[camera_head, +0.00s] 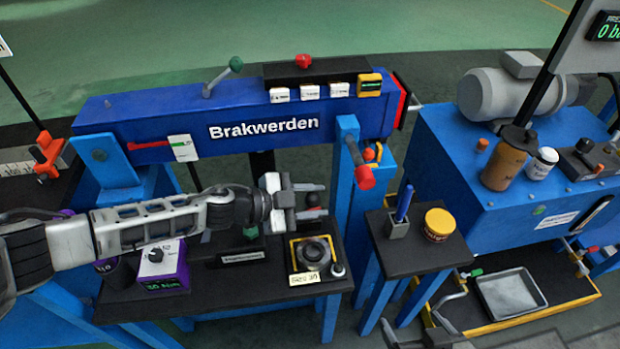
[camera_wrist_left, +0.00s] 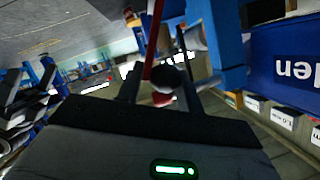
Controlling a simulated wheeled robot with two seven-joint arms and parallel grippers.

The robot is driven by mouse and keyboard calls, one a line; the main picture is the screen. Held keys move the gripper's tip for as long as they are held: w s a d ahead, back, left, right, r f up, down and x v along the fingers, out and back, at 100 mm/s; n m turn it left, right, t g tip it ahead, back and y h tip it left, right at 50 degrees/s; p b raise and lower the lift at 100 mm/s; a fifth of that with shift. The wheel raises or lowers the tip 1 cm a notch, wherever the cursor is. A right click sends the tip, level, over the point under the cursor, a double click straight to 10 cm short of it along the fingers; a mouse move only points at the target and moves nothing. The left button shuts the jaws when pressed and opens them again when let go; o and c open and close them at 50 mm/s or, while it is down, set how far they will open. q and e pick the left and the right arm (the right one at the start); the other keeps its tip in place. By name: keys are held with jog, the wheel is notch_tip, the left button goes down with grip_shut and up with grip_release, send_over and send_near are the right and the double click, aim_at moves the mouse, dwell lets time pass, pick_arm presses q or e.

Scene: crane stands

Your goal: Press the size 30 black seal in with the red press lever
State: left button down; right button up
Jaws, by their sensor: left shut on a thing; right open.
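Below the gripper, a dark ring (camera_head: 313,252) sits in a yellow-framed holder with a "size 30" label (camera_head: 304,278). I cannot tell whether this ring is the seal. My right gripper (camera_head: 425,338) seems partly visible at the bottom edge.
A blue cylinder marked Brakwerden (camera_head: 250,160) lies behind the bench. A blue post with a red handle (camera_head: 365,177) stands to the right. A purple box (camera_head: 165,265) is left on the bench. A small stand with a yellow tin (camera_head: 438,224) is at right.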

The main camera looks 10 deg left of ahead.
pick_arm(q)
jog(key=s, duration=0.1)
jog(key=s+f, duration=0.1)
jog(key=s+d+f, duration=0.1)
jog(key=s, duration=0.1)
jog(key=shift+f+p, duration=0.25)
jog(key=shift+p, duration=0.1)
pick_arm(e)
jog(key=shift+r, duration=0.25)
pick_arm(q)
jog(key=c, duration=1.1)
grip_release()
jog(key=shift+w, duration=0.2)
pick_arm(e)
jog(key=shift+w+d, duration=0.1)
pick_arm(q)
jog(key=shift+r, duration=0.15)
pick_arm(e)
jog(key=shift+r, duration=0.1)
